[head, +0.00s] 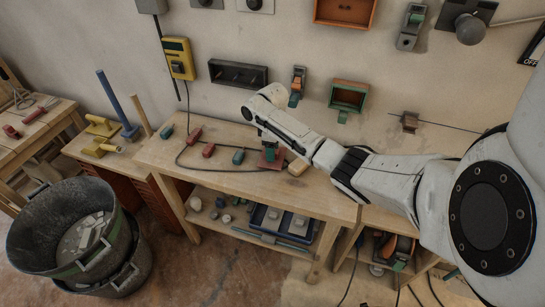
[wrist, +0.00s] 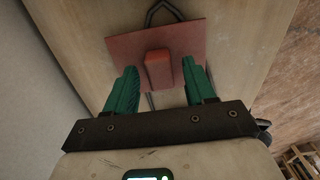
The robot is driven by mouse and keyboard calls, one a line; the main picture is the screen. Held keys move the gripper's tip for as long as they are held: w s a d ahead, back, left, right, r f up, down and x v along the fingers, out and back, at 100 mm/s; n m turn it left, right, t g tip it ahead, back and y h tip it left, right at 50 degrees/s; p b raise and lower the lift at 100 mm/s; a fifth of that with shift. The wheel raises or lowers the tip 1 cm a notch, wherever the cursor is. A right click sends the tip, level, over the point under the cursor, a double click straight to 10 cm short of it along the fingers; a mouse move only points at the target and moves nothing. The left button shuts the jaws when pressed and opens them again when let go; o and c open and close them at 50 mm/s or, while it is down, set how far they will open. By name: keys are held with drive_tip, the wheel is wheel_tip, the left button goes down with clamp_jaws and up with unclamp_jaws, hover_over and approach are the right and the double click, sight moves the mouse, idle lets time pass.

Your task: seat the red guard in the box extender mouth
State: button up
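The red guard (wrist: 190,37) is a flat red plate with a raised red block in its middle. It lies on the wooden bench and shows in the head view (head: 268,160) below my gripper (head: 269,149). In the wrist view my gripper (wrist: 161,66) has its two green fingers apart, with the raised block between and ahead of them. Gaps show on both sides of the block. I cannot tell which thing is the box extender; open boxes on the wall include a green-and-orange one (head: 334,95) and an orange one (head: 316,12).
A dark wall tray (head: 214,75) hangs left of the green-and-orange box. Red and teal connectors (head: 208,151) and a black cable lie on the bench left of my gripper. A small wooden block (head: 298,167) lies close on the right. Black buckets (head: 20,245) stand at lower left.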

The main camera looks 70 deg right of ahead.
clamp_jaws()
idle(0.4)
drive_tip(key=shift+r, duration=0.55)
wheel_tip(320, 180, up, 2)
drive_tip(key=shift+a+r, duration=0.1)
drive_tip(key=shift+r, duration=0.05)
drive_tip(key=a+r+p, duration=0.6)
drive_tip(key=a+r, duration=0.3)
drive_tip(key=a, duration=0.4)
drive_tip(key=shift+a+r, duration=0.35)
drive_tip(key=shift+a, duration=0.05)
